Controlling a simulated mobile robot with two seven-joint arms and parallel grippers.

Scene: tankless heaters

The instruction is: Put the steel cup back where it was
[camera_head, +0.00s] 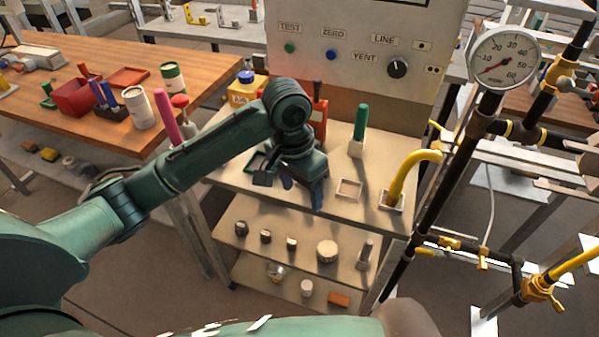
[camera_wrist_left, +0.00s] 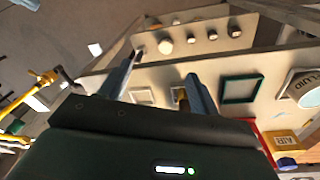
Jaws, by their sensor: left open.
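My left gripper (camera_head: 303,190) is open over the top of the pale cart (camera_head: 232,181), its fingers pointing down. In the left wrist view its two fingers (camera_wrist_left: 160,82) are apart, with a small brownish thing in a square frame (camera_wrist_left: 180,92) partly hidden by one finger. I cannot tell whether it is touched. An empty pale square frame (camera_head: 349,188) lies to the right of the gripper. A green square frame (camera_wrist_left: 241,88) lies to the other side. No steel cup shows for certain; a small metallic item (camera_head: 276,271) sits on the cart's lowest shelf. My right gripper is out of view.
A green-handled piece (camera_head: 360,125) and a yellow hose (camera_head: 408,172) stand on the cart top. A yellow box (camera_head: 246,86) is behind my arm. Several small parts sit on the middle shelf (camera_head: 217,235). Pipes with a gauge (camera_head: 503,57) rise at the right.

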